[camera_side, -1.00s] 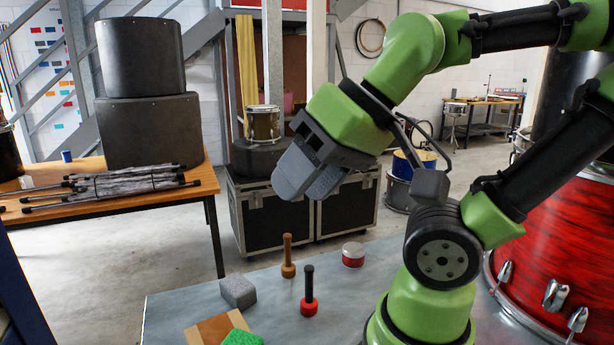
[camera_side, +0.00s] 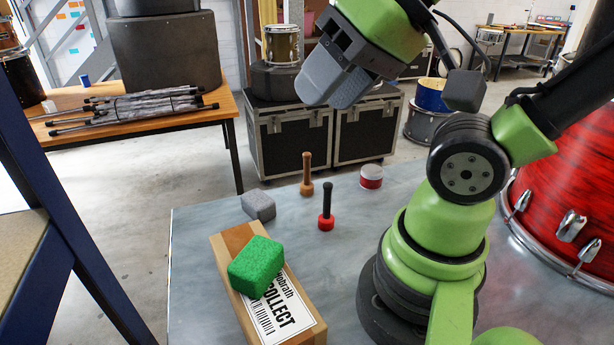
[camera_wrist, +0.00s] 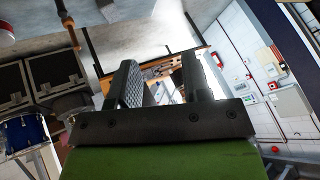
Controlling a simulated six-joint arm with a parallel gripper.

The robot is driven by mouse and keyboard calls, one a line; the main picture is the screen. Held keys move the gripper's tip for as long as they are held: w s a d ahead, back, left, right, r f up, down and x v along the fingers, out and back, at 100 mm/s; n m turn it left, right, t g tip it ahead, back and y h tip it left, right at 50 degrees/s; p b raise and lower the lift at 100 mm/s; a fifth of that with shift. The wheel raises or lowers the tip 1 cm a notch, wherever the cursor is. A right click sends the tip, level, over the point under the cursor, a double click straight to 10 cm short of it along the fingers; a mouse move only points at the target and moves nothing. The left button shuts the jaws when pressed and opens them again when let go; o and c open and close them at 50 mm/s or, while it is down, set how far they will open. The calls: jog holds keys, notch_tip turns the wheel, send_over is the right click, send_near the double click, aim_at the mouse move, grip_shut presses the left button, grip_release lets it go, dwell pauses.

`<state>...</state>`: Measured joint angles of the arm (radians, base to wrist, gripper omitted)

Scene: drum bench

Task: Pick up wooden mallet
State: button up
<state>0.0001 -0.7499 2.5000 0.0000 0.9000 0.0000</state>
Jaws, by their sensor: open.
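The wooden mallet (camera_side: 307,175), brown with its handle pointing up, stands on its head on the grey bench (camera_side: 200,275) in the side view. My gripper (camera_side: 335,87) is well above the bench and higher than the mallet, clear of it. Its grey fingers slant down to the left. In the wrist view my gripper (camera_wrist: 163,85) shows two dark fingers apart with nothing between them.
A red-headed mallet with a black handle (camera_side: 326,210) stands just in front of the wooden one. A red-and-white tin (camera_side: 371,177) is to the right, a grey block (camera_side: 258,206) to the left. A green sponge (camera_side: 255,267) lies on a labelled box (camera_side: 306,308) in front.

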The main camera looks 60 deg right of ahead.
jog(key=shift+o, duration=0.2)
jog(key=shift+w, duration=0.1)
jog(key=m+g+h, duration=0.2)
jog(key=m+g, duration=0.5)
jog(key=m, duration=1.7)
send_over(309, 153)
notch_tip(309, 153, down, 16)
jog(key=shift+w+a+r, duration=0.1)
notch_tip(309, 153, down, 5)
jog(key=shift+r, duration=0.2)
jog(key=shift+w+f, duration=0.15)
jog(key=shift+f, duration=2.9)
grip_shut()
